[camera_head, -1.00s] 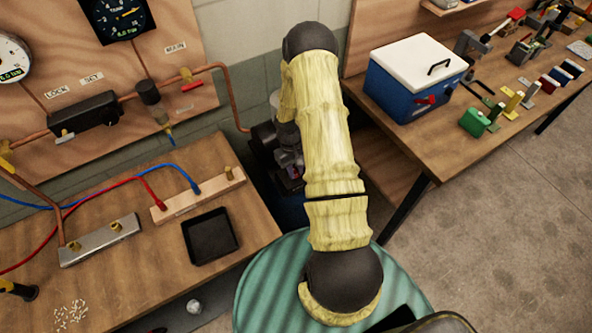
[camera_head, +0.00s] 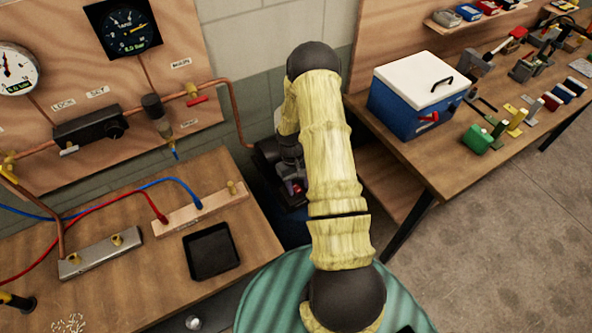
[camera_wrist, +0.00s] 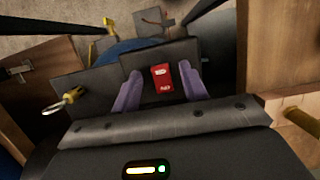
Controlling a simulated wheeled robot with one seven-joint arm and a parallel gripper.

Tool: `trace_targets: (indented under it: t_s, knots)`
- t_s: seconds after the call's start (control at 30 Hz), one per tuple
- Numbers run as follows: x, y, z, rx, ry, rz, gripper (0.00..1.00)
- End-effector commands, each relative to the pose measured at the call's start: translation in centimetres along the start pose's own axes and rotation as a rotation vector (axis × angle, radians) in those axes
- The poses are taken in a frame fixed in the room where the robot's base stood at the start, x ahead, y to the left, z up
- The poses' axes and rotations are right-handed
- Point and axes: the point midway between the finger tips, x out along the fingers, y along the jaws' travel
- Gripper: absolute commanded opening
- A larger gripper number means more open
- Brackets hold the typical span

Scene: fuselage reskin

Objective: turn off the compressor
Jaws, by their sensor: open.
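The compressor (camera_head: 268,153) stands in the gap between the two benches, a dark body over a blue tank. My arm hides much of it in the head view. In the wrist view, a red rocker switch (camera_wrist: 162,78) sits on the compressor's dark box (camera_wrist: 135,62). My gripper (camera_wrist: 157,85) is open, with one purple finger on each side of the switch and nothing held. I cannot tell whether the fingertips touch the box or which way the rocker is set.
The left bench (camera_head: 130,290) carries a black tray (camera_head: 211,251), a manifold block and red and blue hoses. A pipe panel with gauges (camera_head: 122,28) stands behind it. The right bench holds a blue-and-white cooler box (camera_head: 398,105). Open floor lies at the right.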

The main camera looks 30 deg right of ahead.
Motion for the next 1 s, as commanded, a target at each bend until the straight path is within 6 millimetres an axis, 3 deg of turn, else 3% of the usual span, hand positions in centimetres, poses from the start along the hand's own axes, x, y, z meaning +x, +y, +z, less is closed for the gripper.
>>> trace_targets:
  t_s: [0.27,1.0]
  knots:
    - [-3.0,0.0,-0.2,0.001,0.005,0.001,0.44]
    - [-16.3,0.0,-0.1,0.001,0.004,0.001,0.44]
